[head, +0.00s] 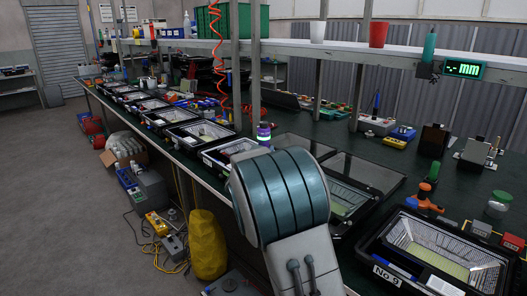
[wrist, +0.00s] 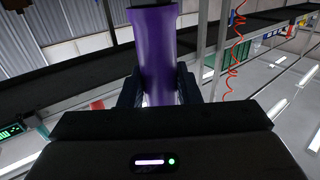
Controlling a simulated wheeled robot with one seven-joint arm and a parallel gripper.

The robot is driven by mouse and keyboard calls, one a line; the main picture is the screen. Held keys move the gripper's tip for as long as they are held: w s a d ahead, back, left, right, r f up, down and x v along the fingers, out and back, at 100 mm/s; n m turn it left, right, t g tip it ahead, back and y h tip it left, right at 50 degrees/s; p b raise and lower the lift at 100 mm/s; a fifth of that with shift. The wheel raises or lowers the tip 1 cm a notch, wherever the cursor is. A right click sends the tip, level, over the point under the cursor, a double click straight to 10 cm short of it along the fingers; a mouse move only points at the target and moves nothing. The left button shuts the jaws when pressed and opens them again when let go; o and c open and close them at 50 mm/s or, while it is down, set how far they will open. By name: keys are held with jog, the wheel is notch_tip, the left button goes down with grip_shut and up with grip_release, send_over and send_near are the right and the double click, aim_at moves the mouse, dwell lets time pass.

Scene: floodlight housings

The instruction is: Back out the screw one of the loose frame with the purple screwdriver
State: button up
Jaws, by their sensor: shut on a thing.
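In the wrist view my gripper (wrist: 158,90) is shut on a purple cylinder, the handle of the purple screwdriver (wrist: 157,50). A dark-framed glass panel (head: 363,172) lies over a housing right of my arm. I cannot tell whether it is the loose frame, and screw one cannot be made out. The wrist view shows no housing at the screwdriver.
Open housings stand in a row along the green bench, one labelled No 9 (head: 388,276) at front right. Orange-handled tools (head: 425,199) and small boxes lie near it. A shelf (head: 400,52) on grey posts (head: 255,70) runs above. A red coiled hose (head: 215,45) hangs behind.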

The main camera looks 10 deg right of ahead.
aim_at(263, 123)
jog(key=shift+r+p, duration=3.75)
jog(key=shift+r, duration=0.85)
